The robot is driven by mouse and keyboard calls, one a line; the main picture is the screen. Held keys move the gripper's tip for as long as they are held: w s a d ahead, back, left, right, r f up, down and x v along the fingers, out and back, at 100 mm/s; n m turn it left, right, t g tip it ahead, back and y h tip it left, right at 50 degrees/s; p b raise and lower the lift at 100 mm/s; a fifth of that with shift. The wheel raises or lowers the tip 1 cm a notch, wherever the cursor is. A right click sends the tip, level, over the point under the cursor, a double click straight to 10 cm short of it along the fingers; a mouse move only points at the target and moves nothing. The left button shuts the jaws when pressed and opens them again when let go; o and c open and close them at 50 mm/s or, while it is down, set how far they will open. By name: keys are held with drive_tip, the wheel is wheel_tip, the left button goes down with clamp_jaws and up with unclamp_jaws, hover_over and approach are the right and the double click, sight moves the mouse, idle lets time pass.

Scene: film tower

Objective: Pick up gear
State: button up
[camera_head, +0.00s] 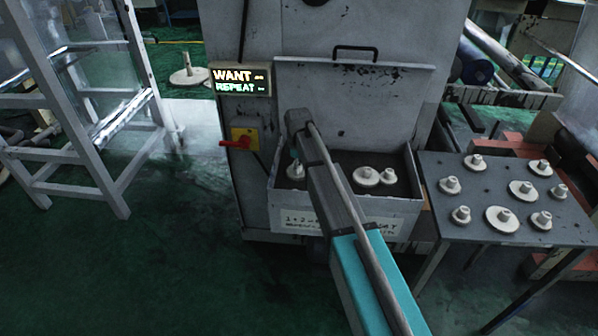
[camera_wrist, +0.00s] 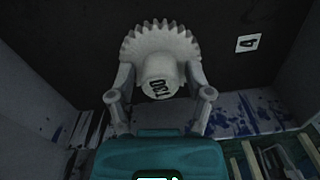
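A pale gear (camera_wrist: 160,50) with a toothed rim and a raised round hub fills the top middle of the wrist view. Dark characters are printed on the hub's end. My gripper (camera_wrist: 160,78) has its fingers spread on either side of the hub, and the hub sits between them. I see no clear contact. In the head view my gripper (camera_head: 294,160) reaches into the left part of a grey bin (camera_head: 405,207), and my arm hides much of it. A pale gear (camera_head: 296,171) shows beside it there. More pale gears (camera_head: 366,177) lie in the bin, right of my arm.
A dark table (camera_head: 510,200) at the right bears several pale gears. A lit sign (camera_head: 240,81) reading WANT and REPEAT hangs above a red-handled switch (camera_head: 240,142). A white ladder-like frame (camera_head: 95,130) stands left. The green floor at lower left is clear.

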clamp_jaws()
drive_tip(key=shift+r, duration=0.2)
wheel_tip(320, 180, up, 3)
drive_tip(key=p, duration=0.3)
drive_tip(key=shift+f, duration=0.1)
drive_tip(key=s+d+r+p, duration=0.2)
drive_tip(key=s+r+p, duration=0.8)
drive_tip(key=s, duration=0.3)
drive_tip(key=shift+s+d, duration=0.2)
drive_tip(key=shift+s, duration=0.2)
drive_tip(key=shift+f, duration=0.1)
